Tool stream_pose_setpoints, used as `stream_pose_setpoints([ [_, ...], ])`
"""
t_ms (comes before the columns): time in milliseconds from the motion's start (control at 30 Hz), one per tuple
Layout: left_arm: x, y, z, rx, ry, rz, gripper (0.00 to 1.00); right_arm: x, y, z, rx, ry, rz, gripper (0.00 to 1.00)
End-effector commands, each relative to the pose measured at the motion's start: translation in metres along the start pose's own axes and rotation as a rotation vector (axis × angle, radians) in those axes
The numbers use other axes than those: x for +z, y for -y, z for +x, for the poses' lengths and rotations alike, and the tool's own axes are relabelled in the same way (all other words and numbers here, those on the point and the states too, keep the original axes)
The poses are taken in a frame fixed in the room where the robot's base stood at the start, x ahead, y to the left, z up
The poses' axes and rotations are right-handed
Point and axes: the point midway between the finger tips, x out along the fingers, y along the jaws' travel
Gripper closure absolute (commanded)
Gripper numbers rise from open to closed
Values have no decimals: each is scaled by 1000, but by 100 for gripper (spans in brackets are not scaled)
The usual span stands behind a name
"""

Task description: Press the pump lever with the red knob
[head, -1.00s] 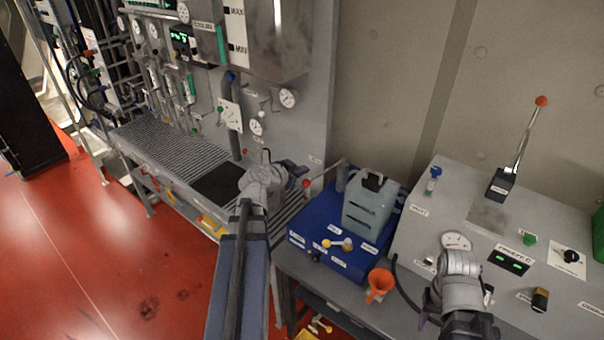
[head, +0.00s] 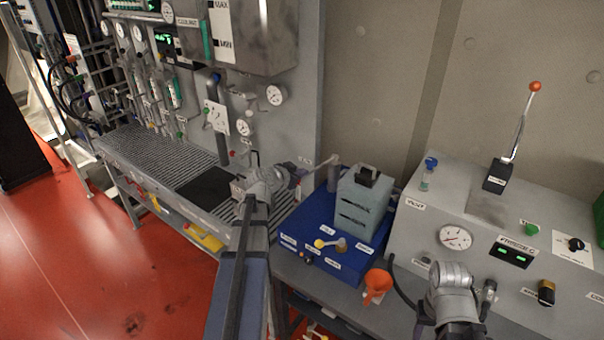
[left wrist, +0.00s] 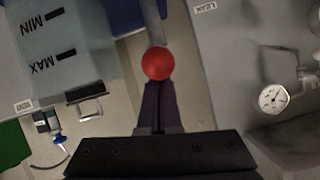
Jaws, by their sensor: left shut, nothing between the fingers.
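The blue pump unit (head: 290,243) stands on the bench, with its thin grey lever (head: 325,163) reaching left from a post beside the tank. The lever's red knob (left wrist: 158,63) shows in the left wrist view; in the head view it is hidden behind my gripper. My left gripper (head: 303,172) is shut and empty at the lever's end. In the left wrist view its fingertips (left wrist: 158,84) are right at the knob; I cannot tell whether they touch. My right arm's wrist is over the bench at the lower right, its fingers not clear.
A translucent tank (head: 362,205) sits on the pump unit. An orange funnel (head: 376,284) is in front. On the grey console (head: 425,232) at right stands another lever with an orange-red knob (head: 535,86). A gauge panel and a ribbed grate (head: 150,155) lie left.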

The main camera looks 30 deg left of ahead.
Motion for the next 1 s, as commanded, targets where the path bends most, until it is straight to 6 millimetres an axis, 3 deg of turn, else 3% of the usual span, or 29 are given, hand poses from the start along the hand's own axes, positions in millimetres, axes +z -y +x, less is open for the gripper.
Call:
stream_pose_setpoints([
  [200,1,0,0,0,-2,0,100,0,0,1,0,0,0,50],
  [367,9,-2,2,-3,-21,-2,100,-1,1,13,0,0,-2,50],
  [567,31,-8,8,-14,-87,-6,100,-3,4,50,1,0,-8,50],
  [800,62,-13,18,-38,-205,-12,100,-6,10,108,2,0,-11,50],
  [1000,79,-16,26,-47,-240,-11,100,-8,12,134,2,0,-10,50],
])
